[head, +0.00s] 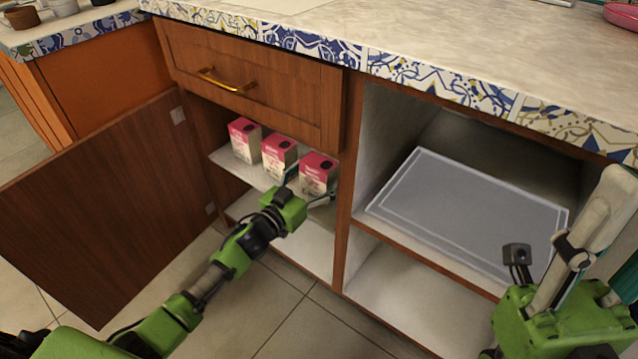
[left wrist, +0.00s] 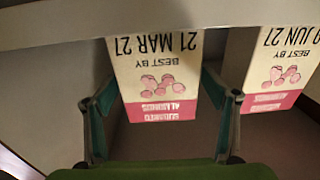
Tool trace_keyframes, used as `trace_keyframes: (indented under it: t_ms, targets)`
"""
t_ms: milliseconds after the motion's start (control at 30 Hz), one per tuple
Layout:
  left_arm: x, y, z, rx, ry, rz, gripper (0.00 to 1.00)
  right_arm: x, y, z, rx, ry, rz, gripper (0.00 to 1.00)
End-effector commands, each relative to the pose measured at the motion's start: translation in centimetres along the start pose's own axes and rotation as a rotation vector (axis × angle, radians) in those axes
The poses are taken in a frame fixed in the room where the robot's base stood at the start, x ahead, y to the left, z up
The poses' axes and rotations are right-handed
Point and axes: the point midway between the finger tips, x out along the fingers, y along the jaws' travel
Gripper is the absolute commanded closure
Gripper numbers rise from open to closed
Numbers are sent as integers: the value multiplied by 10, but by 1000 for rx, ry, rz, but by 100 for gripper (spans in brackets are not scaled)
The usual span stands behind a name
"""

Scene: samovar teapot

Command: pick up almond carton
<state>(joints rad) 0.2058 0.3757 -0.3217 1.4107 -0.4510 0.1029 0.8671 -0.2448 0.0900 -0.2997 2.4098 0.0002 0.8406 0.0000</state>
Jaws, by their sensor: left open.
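Three almond cartons with pink tops and pale printed sides stand in a row on the upper shelf of the open cabinet: left (head: 245,140), middle (head: 278,156) and right (head: 318,172). My left gripper (head: 308,188) is open in front of the right carton. I cannot tell whether the fingers touch the carton.
The cabinet door (head: 105,205) stands open at the left. A shut drawer (head: 255,90) with a gold handle is above the cartons. A wooden divider (head: 347,175) separates them from the right bay, where a grey board (head: 470,210) lies on the shelf.

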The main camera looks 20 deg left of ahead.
Motion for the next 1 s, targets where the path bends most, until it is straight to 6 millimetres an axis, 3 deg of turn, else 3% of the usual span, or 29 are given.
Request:
trace_keyframes:
  t_ms: [333, 500, 533, 833, 1000]
  targets:
    - [7, 0, 0, 0, -1, 0, 24, 2, 0, 0, -1, 9, -4, 60]
    - [7, 0, 0, 0, -1, 0, 68, 2, 0, 0, -1, 9, -4, 60]
    - [7, 0, 0, 0, -1, 0, 71, 2, 0, 0, -1, 9, -4, 60]
    - [7, 0, -5, 1, 2, 1, 71, 2, 0, 0, -1, 2, -1, 60]
    - [7, 0, -26, 3, 4, 2, 71, 0, 0, -1, 4, -31, 11, 60]
